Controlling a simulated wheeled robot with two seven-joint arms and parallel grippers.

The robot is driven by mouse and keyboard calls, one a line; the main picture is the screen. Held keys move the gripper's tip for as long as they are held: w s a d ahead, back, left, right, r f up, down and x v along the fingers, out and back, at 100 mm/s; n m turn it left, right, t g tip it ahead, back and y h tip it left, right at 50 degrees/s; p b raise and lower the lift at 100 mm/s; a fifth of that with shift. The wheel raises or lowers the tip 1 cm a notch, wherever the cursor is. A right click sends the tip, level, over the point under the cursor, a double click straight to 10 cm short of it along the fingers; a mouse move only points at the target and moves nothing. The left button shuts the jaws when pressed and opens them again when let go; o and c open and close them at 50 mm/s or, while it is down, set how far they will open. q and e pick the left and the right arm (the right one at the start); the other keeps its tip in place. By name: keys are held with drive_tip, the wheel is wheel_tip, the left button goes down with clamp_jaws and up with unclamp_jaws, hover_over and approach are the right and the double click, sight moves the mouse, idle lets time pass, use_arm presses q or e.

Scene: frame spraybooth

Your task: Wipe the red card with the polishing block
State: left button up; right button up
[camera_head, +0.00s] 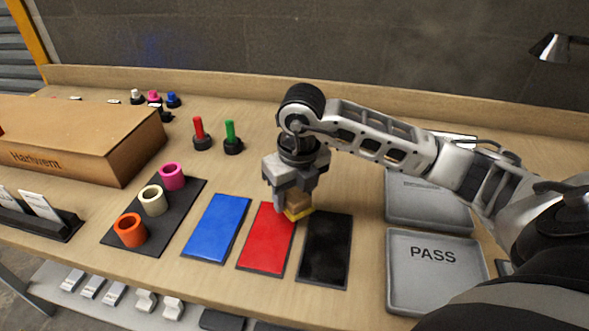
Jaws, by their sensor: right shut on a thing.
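The red card (266,246) lies flat on the table between a blue card (216,228) and a black card (325,250). My right gripper (292,208) is shut on the polishing block (299,204), a tan block with a yellow lower edge. The block is at the far right corner of the red card, near the top of the black card. I cannot tell whether it touches the surface. My left gripper is not in view.
Grey trays, one marked PASS (432,262), stand at the right. A black mat (178,207) with orange, cream and pink rings lies left of the cards. A cardboard box (85,138) and red and green pegs (231,138) stand behind.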

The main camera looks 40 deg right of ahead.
drive_tip(key=shift+r+p, duration=1.3)
drive_tip(key=shift+r, duration=1)
